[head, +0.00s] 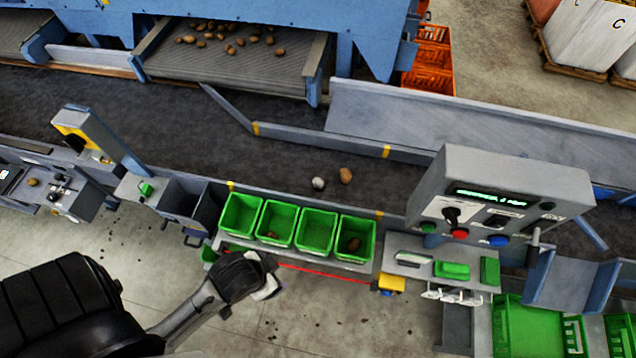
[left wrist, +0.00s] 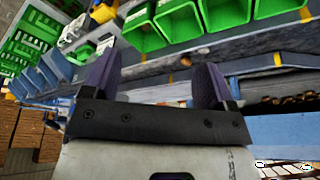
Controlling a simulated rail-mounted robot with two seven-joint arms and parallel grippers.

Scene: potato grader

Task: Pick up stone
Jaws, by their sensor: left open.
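A grey, rounded stone (head: 318,183) lies on the dark conveyor belt in the head view. A brown potato (head: 346,175) lies just right of it, and the two look slightly apart. My left gripper (head: 268,276) is in front of the row of green bins, away from the stone and on the near side of the belt. In the left wrist view the two fingers of my left gripper (left wrist: 153,78) stand wide apart with nothing between them. I cannot make out the stone in that view. My right gripper is not in view.
Several green bins (head: 240,216) line the belt's near edge; some hold a brown lump. A grey control box (head: 490,205) stands at the right. A blue machine (head: 370,40) with potatoes on its conveyor is behind. The belt around the stone is mostly clear.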

